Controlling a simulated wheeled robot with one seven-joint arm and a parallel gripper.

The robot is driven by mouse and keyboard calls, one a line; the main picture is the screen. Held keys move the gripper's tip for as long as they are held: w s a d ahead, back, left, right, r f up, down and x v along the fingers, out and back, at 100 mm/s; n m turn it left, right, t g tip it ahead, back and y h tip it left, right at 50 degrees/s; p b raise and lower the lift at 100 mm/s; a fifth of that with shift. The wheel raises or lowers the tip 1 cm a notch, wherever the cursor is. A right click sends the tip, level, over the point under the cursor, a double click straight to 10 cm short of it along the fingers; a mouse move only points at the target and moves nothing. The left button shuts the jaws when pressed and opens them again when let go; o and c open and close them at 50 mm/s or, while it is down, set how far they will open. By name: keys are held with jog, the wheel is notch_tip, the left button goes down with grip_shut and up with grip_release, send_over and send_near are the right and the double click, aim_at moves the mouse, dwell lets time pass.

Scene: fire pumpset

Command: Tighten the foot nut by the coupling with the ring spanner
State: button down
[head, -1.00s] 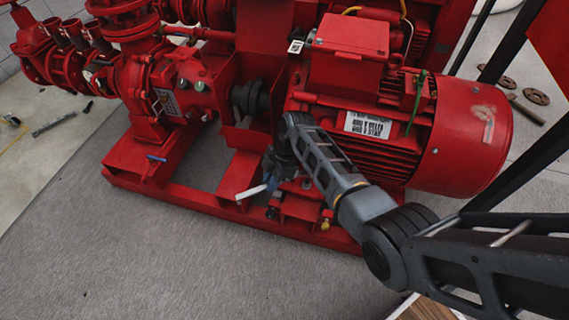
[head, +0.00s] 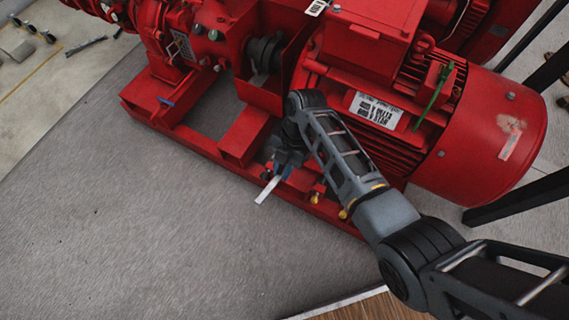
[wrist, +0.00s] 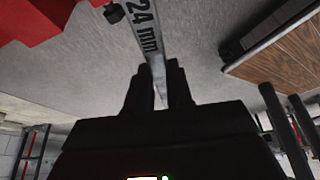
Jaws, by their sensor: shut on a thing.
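The ring spanner (head: 267,190) shows in the head view as a short pale bar sticking out down and to the left from my gripper (head: 285,165), at the near edge of the red base frame. In the wrist view my gripper (wrist: 160,88) is shut on the spanner (wrist: 146,35), whose flat shank is marked "24 mm" and runs up out of the picture. The spanner's ring end is out of sight there. The dark coupling (head: 265,52) lies above my gripper in the head view, between pump and motor. I cannot make out the foot nut; my arm covers that area.
The red motor (head: 480,135) stands right of my arm. The red base frame (head: 180,135) runs below the pump. Grey floor (head: 130,240) is open in front. A wooden surface (head: 370,308) lies at the bottom edge.

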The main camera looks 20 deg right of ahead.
jog(key=shift+r, duration=0.1)
jog(key=shift+f+b, duration=1.95)
jog(key=shift+f, duration=0.6)
jog(key=shift+f+b, duration=1.1)
jog(key=shift+f, duration=0.3)
jog(key=shift+w, duration=0.1)
jog(key=w+m, duration=0.1)
jog(key=w+a+m+t, duration=0.1)
jog(key=w+a+m, duration=0.1)
jog(key=shift+w+r+m+y+b, duration=0.1)
jog(key=shift+w+m+y+b, duration=0.2)
jog(key=shift+w+m, duration=0.1)
jog(key=shift+s+d+n, duration=0.15)
jog(key=shift+s+n, duration=0.15)
jog(key=shift+s, duration=0.15)
